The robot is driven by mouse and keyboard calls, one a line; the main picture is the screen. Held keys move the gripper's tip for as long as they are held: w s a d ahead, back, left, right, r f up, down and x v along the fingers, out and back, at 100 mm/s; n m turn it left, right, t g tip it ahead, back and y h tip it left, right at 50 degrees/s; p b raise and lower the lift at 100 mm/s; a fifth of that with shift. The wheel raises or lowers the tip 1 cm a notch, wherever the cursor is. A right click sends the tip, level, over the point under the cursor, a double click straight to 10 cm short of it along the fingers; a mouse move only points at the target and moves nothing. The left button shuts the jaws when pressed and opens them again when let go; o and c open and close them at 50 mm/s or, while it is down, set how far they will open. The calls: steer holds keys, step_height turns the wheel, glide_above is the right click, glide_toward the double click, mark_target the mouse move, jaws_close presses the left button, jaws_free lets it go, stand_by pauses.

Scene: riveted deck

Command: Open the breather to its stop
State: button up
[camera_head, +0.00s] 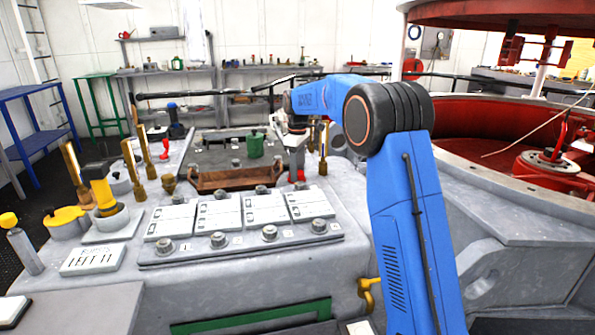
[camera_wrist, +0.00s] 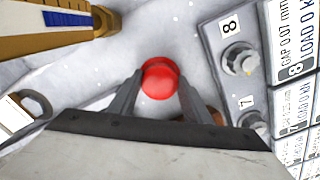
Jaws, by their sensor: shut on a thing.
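A red round knob (camera_wrist: 160,80), which I take to be the breather, stands on the grey deck beside the numbered plates. My gripper (camera_wrist: 160,76) points down over it, with one finger on each side, shut on the knob. In the head view the gripper (camera_head: 296,160) is at the far right end of the plate row, and a bit of the red knob (camera_head: 297,176) shows below it. The knob's stem and any stop are hidden in both views.
Bolts labelled 8 (camera_wrist: 239,59) and 7 (camera_wrist: 252,121) stand close to the right in the wrist view. A brass gauge post (camera_head: 324,140) rises just right of my gripper. A green can (camera_head: 255,145) and a brown tray (camera_head: 215,182) lie to the left.

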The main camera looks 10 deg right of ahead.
steer(key=shift+f+n, duration=0.2)
steer(key=shift+n, duration=1)
steer(key=o, duration=1.1)
steer(key=shift+c, duration=0.2)
steer(key=shift+r, duration=0.15)
step_height(320, 180, up, 17)
